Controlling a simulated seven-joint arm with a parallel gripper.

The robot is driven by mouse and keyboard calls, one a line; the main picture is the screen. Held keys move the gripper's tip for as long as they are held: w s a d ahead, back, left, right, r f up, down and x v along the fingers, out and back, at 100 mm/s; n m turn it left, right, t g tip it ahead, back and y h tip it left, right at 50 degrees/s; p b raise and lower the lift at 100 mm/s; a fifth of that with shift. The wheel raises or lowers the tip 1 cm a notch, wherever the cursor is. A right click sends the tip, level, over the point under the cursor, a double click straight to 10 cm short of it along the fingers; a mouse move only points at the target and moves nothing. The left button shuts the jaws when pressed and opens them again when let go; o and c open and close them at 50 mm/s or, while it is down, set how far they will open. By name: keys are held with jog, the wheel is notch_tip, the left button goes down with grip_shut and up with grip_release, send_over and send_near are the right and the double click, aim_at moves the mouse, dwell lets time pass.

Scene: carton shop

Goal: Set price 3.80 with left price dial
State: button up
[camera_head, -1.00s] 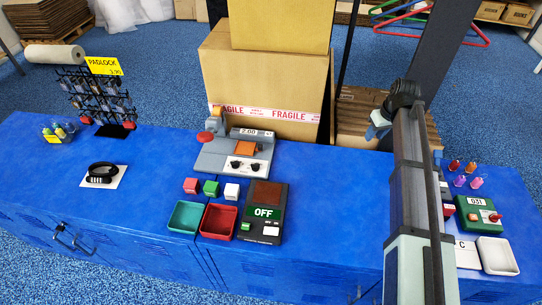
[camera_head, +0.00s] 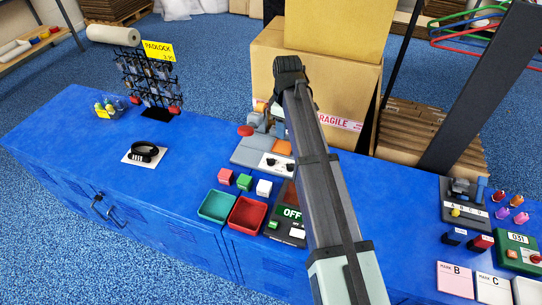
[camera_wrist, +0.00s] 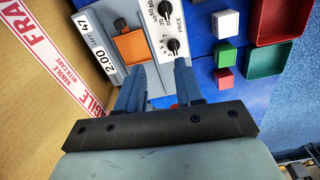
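The grey price machine (camera_head: 250,152) stands on the blue counter, partly hidden by my arm in the head view. Its display (camera_wrist: 92,34) reads 2.00 in the wrist view. A white panel (camera_wrist: 153,45) carries two black dials. The left price dial (camera_wrist: 172,44) is the lower one in the wrist view, beside the word PRICE; it also shows in the head view (camera_head: 270,162). The other dial (camera_wrist: 165,8) is above it. My gripper (camera_wrist: 158,80) is open and empty, with its fingertips apart near the panel's lower edge. No contact with a dial shows.
An orange plate (camera_wrist: 130,46) sits on the machine. A taped carton (camera_head: 335,85) stands close behind. Red, green and white cubes (camera_head: 244,181) and two trays (camera_head: 215,205) lie in front. A padlock rack (camera_head: 150,80) with a yellow sign stands left.

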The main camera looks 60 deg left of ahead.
aim_at(271, 159)
jog(key=s+a+n, duration=0.1)
jog(key=s, duration=0.3)
notch_tip(271, 159, down, 13)
jog(key=shift+f, duration=0.15)
dwell(0.4)
grip_shut()
dwell(0.4)
